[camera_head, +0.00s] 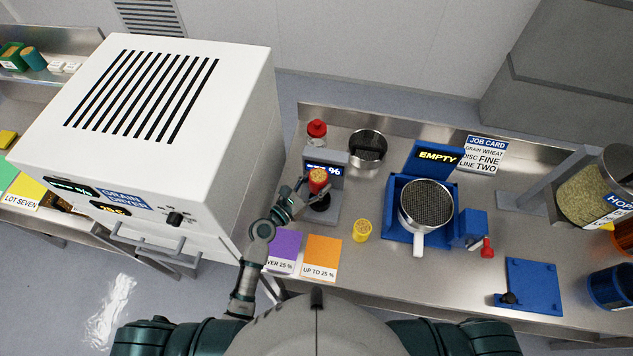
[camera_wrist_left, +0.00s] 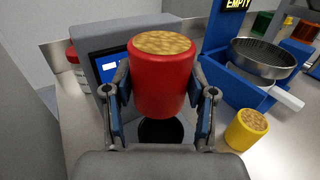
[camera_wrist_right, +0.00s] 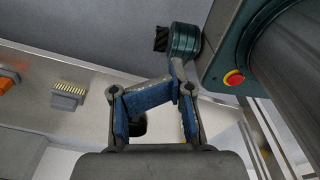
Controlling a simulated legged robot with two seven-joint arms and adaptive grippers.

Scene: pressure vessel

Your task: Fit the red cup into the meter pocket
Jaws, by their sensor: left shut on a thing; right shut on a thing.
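The red cup (camera_head: 318,180), filled with tan grain, is held upright by my left gripper (camera_head: 305,190). In the left wrist view the red cup (camera_wrist_left: 162,85) sits between the two fingers of the left gripper (camera_wrist_left: 160,100). The grey meter (camera_head: 325,165) with a lit blue display stands behind it. The dark round meter pocket (camera_wrist_left: 160,131) shows below the cup, partly hidden by it; the cup appears above the pocket. My right gripper (camera_wrist_right: 155,105) shows only in its wrist view, closed in; what it grips cannot be made out.
A yellow grain cup (camera_head: 362,230) stands right of the meter. Purple (camera_head: 284,250) and orange (camera_head: 322,257) cards lie in front. The blue sieve station (camera_head: 390,205) is further right; the white dryer (camera_head: 150,130) is left.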

